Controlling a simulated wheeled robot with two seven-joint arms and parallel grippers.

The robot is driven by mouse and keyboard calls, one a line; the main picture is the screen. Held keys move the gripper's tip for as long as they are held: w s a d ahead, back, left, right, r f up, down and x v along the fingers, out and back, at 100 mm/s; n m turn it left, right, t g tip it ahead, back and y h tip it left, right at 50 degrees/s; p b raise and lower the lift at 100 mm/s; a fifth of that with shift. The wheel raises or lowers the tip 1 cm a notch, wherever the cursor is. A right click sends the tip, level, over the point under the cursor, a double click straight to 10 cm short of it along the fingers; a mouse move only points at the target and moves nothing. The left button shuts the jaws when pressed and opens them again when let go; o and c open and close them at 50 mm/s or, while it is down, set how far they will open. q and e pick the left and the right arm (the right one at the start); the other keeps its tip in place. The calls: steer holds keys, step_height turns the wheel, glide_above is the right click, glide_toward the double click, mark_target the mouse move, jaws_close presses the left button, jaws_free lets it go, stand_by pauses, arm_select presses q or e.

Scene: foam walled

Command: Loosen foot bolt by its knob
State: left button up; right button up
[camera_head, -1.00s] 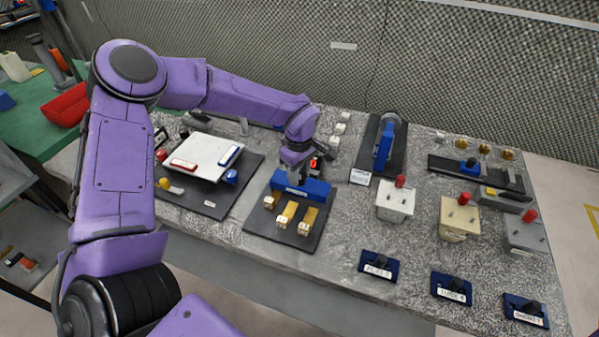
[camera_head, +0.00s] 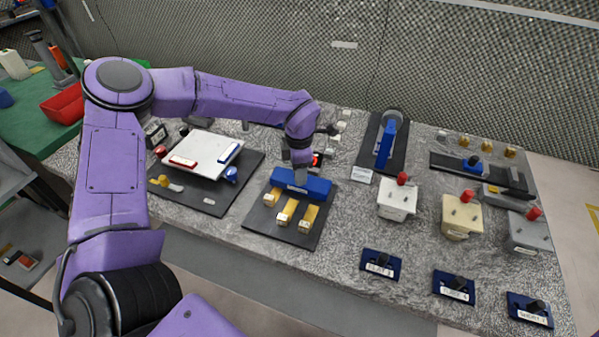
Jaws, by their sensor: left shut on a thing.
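A blue block (camera_head: 315,187) stands on a dark base plate (camera_head: 262,219), with brass-coloured bars (camera_head: 286,212) sticking out from its front. My left gripper (camera_head: 300,172) points down at the top of the blue block, near its middle. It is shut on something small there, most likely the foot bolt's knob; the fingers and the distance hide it. I cannot make out the bolt itself. A small red part (camera_head: 317,159) shows just behind and right of the gripper. My right gripper is not in view.
A white plate (camera_head: 203,151) with red, blue and yellow knobs stands left of the block. A blue upright fixture (camera_head: 385,145) stands right of it. White (camera_head: 396,204), cream (camera_head: 461,222) and grey (camera_head: 524,236) boxes with red knobs are further right. Blue labelled stands line the front edge.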

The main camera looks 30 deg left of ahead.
arm_select(q)
steer(key=n+b, duration=0.1)
steer(key=n, duration=0.3)
steer(key=shift+n, duration=0.3)
steer(key=n+b, duration=0.2)
steer(key=n, duration=0.2)
steer(key=shift+d+f+n, duration=0.1)
steer(key=shift+d+n, duration=0.05)
steer(key=shift+n, duration=0.15)
steer(key=n+b, duration=0.3)
steer(key=n, duration=0.1)
steer(key=shift+n, duration=0.3)
steer(key=shift+d+n+b, duration=0.1)
steer(key=shift+n+b, duration=1.3)
steer(key=shift+n, duration=0.7)
steer(key=o, duration=1)
steer(key=shift+o, duration=0.2)
steer(key=shift+r, duration=0.2)
step_height(320, 180, up, 10)
steer(key=b, duration=0.1)
steer(key=shift+r, duration=0.2)
